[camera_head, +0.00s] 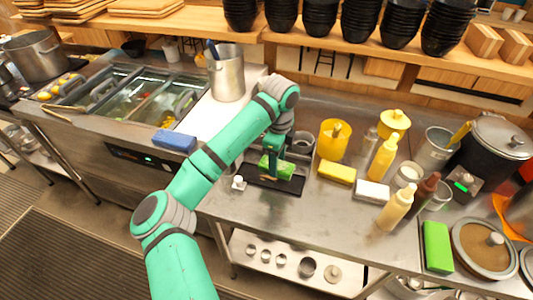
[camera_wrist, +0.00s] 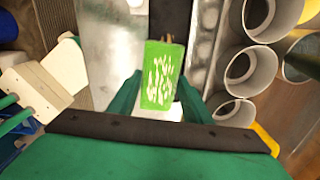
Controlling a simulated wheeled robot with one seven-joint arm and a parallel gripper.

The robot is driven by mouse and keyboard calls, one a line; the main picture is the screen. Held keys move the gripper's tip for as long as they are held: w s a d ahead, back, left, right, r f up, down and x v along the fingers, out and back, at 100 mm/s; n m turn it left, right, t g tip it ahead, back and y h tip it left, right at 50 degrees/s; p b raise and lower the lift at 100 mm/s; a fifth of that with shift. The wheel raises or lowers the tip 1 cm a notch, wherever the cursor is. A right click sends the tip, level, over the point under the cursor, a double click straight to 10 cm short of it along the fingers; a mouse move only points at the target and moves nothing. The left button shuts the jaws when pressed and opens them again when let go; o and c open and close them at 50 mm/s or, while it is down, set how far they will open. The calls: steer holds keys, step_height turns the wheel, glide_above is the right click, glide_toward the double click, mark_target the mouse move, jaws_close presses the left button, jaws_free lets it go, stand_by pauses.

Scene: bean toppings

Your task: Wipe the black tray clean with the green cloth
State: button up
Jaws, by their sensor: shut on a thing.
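The green cloth (camera_head: 277,167) looks like a small thick block in the head view, at the end of my arm. My gripper (camera_head: 274,158) is shut on it and holds it at the black tray (camera_head: 292,187), a dark flat strip on the steel counter. In the wrist view the cloth (camera_wrist: 160,75) has pale streaks and sits between the green fingers of my gripper (camera_wrist: 160,98). The tray (camera_wrist: 170,16) shows as a dark band behind it. I cannot tell whether the cloth touches the tray, and no residue on the tray is clear.
A small white-topped item (camera_head: 239,183) stands just left of the tray. A yellow block (camera_head: 337,172), a white block (camera_head: 371,191) and sauce bottles (camera_head: 396,206) stand to the right. Metal cups (camera_wrist: 250,70) line the right in the wrist view. A blue block (camera_head: 174,140) lies left.

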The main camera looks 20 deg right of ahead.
mark_target(266, 158)
steer(key=shift+n, duration=0.6)
steer(key=w+a, duration=0.2)
steer(key=w, duration=0.1)
steer(key=shift+w+a+r, duration=0.25)
steer(key=shift+w+a, duration=0.15)
steer(key=shift+f, duration=3.6)
steer(key=shift+d+f, duration=0.15)
steer(key=shift+d, duration=0.05)
steer(key=shift+c, duration=0.4)
steer(key=shift+s+d+f, duration=0.1)
steer(key=shift+d+f, duration=0.05)
steer(key=shift+d, duration=0.15)
steer(key=shift+s+d, duration=0.95)
steer(key=shift+s, duration=0.1)
steer(key=shift+s+a, duration=0.1)
steer(key=shift+w+a, duration=1.05)
steer(key=shift+a, duration=0.1)
steer(key=shift+w+a, duration=0.2)
step_height(266, 158, up, 3)
steer(key=shift+w+d+f, duration=0.1)
steer(key=shift+f, duration=0.1)
steer(key=shift+r, duration=0.75)
steer(key=shift+s+r, duration=0.2)
steer(key=shift+r, duration=1.8)
